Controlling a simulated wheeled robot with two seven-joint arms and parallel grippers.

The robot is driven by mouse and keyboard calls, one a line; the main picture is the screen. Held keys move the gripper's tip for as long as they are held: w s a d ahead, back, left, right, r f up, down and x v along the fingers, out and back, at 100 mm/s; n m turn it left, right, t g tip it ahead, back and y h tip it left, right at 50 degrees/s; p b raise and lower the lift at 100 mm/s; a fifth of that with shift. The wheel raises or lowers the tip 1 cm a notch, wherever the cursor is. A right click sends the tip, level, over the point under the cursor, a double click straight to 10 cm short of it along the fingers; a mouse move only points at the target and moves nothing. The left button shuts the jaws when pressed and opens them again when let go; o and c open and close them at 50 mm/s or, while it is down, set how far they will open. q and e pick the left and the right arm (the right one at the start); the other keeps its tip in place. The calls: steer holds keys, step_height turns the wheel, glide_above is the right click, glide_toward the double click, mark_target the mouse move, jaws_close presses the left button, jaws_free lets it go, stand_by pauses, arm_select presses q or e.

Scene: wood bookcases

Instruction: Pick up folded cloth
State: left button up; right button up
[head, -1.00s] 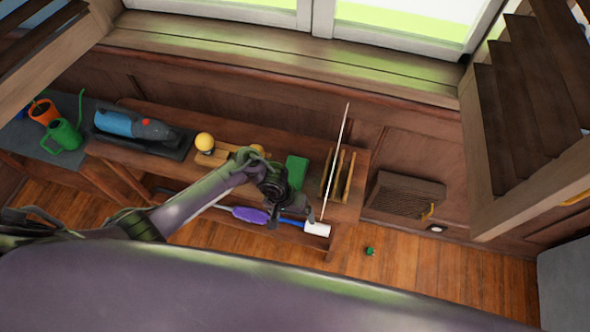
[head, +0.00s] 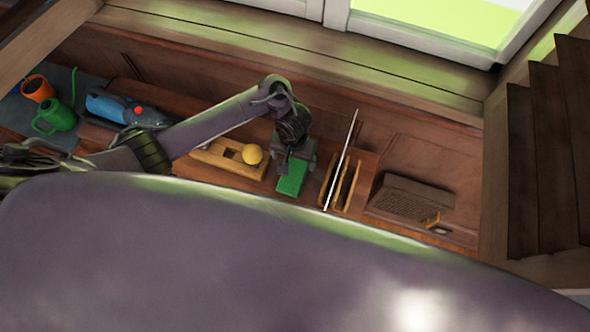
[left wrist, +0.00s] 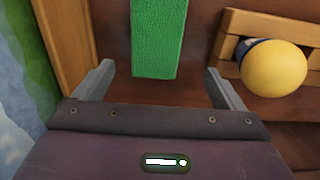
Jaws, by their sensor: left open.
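The folded cloth (head: 291,178) is a green block-like bundle on the wooden shelf top, between a yellow ball and a slotted rack. My left gripper (head: 296,157) is over its far end in the head view, pointing down. In the left wrist view the green cloth (left wrist: 156,40) lies ahead between the two spread fingers of the left gripper (left wrist: 157,85), with a gap on each side. The gripper is open and empty. My right gripper is not in view.
A yellow ball (head: 252,154) sits at a wooden block (head: 215,157) left of the cloth. A wooden rack (head: 343,187) with a thin white rod stands close on the right. A blue tool (head: 118,109) and green watering can (head: 55,117) are farther left.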

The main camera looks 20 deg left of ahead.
arm_select(q)
steer(key=shift+s+d+f+b, duration=0.1)
steer(key=shift+f+b, duration=0.05)
steer(key=shift+f, duration=0.45)
steer(key=shift+s+d+f+b, duration=0.1)
steer(key=shift+f+b, duration=0.05)
steer(key=shift+f, duration=0.45)
step_height(320, 180, down, 2)
steer(key=shift+w+d+f, duration=0.1)
steer(key=shift+w+f, duration=0.05)
steer(key=shift+f, duration=0.35)
steer(key=c, duration=1.1)
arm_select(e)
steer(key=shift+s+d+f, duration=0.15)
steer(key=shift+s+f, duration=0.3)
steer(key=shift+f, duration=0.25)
arm_select(q)
step_height(320, 180, up, 11)
steer(key=p, duration=0.4)
step_height(320, 180, up, 9)
steer(key=p, duration=0.8)
glide_above(295, 169)
steer(key=shift+w, duration=0.1)
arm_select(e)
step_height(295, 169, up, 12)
